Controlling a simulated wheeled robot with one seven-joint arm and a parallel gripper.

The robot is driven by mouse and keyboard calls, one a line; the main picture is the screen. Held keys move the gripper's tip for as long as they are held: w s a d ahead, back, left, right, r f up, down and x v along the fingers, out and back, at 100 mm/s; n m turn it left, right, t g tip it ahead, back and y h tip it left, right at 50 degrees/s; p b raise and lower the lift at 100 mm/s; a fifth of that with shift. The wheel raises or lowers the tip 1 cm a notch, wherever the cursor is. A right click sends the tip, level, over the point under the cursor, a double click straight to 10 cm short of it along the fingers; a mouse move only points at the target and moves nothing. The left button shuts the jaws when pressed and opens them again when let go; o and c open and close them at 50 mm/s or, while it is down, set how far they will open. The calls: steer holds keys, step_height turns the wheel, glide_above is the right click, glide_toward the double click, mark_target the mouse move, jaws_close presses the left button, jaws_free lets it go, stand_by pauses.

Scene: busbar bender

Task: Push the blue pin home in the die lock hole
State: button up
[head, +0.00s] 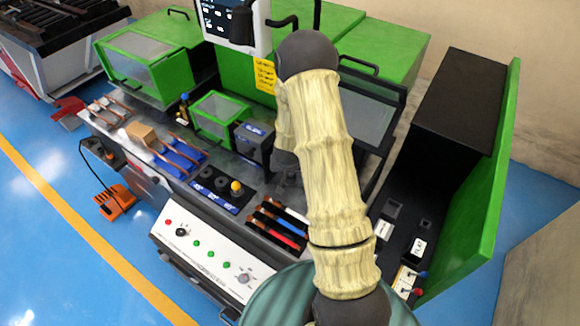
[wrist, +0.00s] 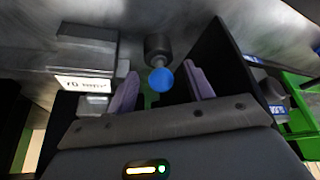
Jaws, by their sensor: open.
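The blue pin shows in the wrist view as a round blue head (wrist: 161,80) at the end of a dark grey cylinder (wrist: 158,48). My gripper (wrist: 160,88) is open, with one purple finger on each side of the blue head. Gaps show between the head and both fingers, so nothing is gripped. The die lock hole cannot be made out. In the head view my arm hides most of the gripper, near a dark block with a blue label (head: 255,132). The pin is not clear there.
A dark panel (wrist: 222,60) stands close to the right finger, and a grey block with a white label (wrist: 84,83) is at left. In the head view, coloured bars (head: 278,222) lie in front, and a small green guard (head: 217,115) stands left of the labelled block.

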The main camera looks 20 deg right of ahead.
steer(key=p+v, duration=0.1)
steer(key=v, duration=1.6)
steer(key=shift+r, duration=0.15)
steer(key=shift+s, duration=0.1)
steer(key=s+a+r+n+g+y, duration=0.2)
steer(key=s+a+r+n, duration=0.3)
steer(key=s, duration=0.7)
steer(key=shift+a+r, duration=0.95)
steer(key=shift+a, duration=0.1)
steer(key=shift+s, duration=0.1)
steer(key=shift+c, duration=0.4)
